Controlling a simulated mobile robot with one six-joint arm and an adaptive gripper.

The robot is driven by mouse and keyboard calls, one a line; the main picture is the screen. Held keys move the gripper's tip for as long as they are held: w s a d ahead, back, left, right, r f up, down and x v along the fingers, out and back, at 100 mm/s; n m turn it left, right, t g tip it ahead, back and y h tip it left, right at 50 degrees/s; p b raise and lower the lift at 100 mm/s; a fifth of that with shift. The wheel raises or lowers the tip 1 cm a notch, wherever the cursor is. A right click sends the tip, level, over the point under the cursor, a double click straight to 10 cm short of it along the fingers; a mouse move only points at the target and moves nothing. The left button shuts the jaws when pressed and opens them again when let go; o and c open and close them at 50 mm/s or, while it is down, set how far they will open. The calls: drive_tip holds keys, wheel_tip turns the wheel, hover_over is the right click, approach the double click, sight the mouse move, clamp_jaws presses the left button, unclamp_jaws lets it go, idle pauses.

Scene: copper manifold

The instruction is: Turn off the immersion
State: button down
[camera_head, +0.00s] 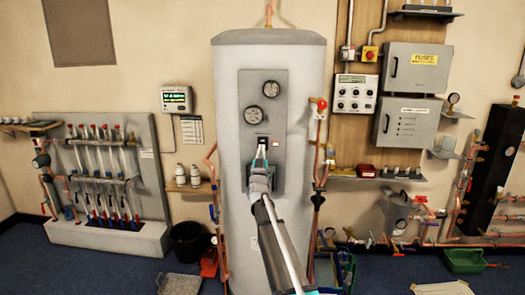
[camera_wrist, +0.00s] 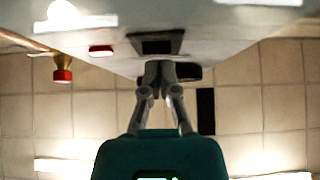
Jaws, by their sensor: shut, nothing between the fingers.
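A tall pale grey cylinder (camera_head: 235,100) stands in the middle of the head view with a grey control panel (camera_head: 250,85) on its front. On the panel, below two round gauges, is a small dark switch (camera_head: 263,140) with a small red piece (camera_head: 276,144) to its right. My gripper (camera_head: 260,154) is shut and empty, its tips just below the switch. In the wrist view the shut fingertips (camera_wrist: 160,66) are close to a dark rectangular recess (camera_wrist: 155,44), apparently the switch. A red piece (camera_wrist: 101,51) shows to its left. I cannot tell whether the tips touch the panel, nor the switch's position.
Copper pipes with a red-topped valve (camera_head: 321,104) run close along the cylinder's right side. A shelf (camera_head: 197,189) with white fittings is at its left. A black bucket (camera_head: 187,240) and a red item (camera_head: 208,263) stand on the floor at left. Grey fuse boxes (camera_head: 417,68) hang at right.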

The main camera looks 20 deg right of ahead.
drive_tip(key=shift+w+d+r, duration=0.15)
drive_tip(key=shift+w+d, duration=0.2)
drive_tip(key=shift+w, duration=0.35)
idle(0.4)
drive_tip(key=shift+s+a, duration=0.1)
drive_tip(key=shift+s, duration=0.1)
drive_tip(key=shift+s+a+p, duration=0.25)
drive_tip(key=shift+s+p, duration=0.05)
drive_tip(key=shift+s, duration=0.15)
drive_tip(key=s+a+f+b, duration=0.2)
drive_tip(key=s, duration=0.3)
drive_tip(key=s+a+f+b, duration=0.2)
drive_tip(key=s+f+b, duration=0.1)
drive_tip(key=s, duration=0.3)
drive_tip(key=shift+a, duration=0.4)
drive_tip(key=shift+s+g+p, duration=0.2)
drive_tip(key=shift+g+p, duration=0.1)
drive_tip(key=shift+p, duration=0.2)
drive_tip(key=shift+g+y+p, duration=0.3)
drive_tip(key=shift+p, duration=0.05)
